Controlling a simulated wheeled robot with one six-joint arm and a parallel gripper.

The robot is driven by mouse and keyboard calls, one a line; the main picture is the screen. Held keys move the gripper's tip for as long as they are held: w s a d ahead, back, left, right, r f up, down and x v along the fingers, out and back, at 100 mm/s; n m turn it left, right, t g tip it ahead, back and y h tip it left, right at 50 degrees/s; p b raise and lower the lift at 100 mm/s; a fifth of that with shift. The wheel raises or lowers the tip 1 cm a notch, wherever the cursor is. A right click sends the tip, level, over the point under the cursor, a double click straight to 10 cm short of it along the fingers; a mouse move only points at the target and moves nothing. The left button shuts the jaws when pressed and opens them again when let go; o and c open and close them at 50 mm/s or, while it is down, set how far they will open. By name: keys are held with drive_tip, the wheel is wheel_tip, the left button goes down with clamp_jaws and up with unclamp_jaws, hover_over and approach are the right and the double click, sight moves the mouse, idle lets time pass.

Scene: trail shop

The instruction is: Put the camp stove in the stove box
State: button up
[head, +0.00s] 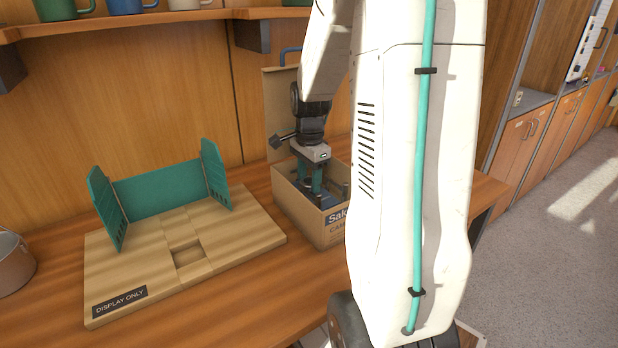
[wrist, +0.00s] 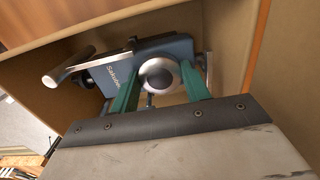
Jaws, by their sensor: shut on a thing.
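The stove box (head: 298,208) is an open cardboard carton with a blue label, on the wooden counter in the head view. Its lid flap (head: 277,110) stands up at the back. My gripper (head: 312,192) points down into the box; it also shows in the wrist view (wrist: 158,80). Its teal fingers are shut on the round silver burner head of the camp stove (wrist: 180,48). The stove has a dark blue body and lies inside the box walls (wrist: 234,60). A metal handle sticks out to the left. Whether the stove touches the box floor is hidden.
Left of the box is a wooden display board (head: 130,272) with a teal folding windscreen (head: 160,190). A copper-coloured pot (head: 14,265) stands at the far left. A shelf (head: 130,22) with mugs hangs above. My arm hides the counter right of the box.

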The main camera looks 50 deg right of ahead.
drive_tip(key=o, duration=1.4)
drive_tip(key=shift+f, duration=0.1)
drive_tip(key=shift+o, duration=0.2)
wheel_tip(320, 180, up, 11)
drive_tip(key=s+a+r+n, duration=0.2)
drive_tip(key=a+r+n, duration=0.25)
drive_tip(key=a, duration=0.45)
drive_tip(key=s+a+f+n+t, duration=0.1)
drive_tip(key=s+a+f+n, duration=0.2)
drive_tip(key=s+a+n, duration=1.2)
drive_tip(key=shift+s+a+n, duration=0.25)
drive_tip(key=shift+a+n, duration=0.4)
drive_tip(key=shift+a, duration=0.15)
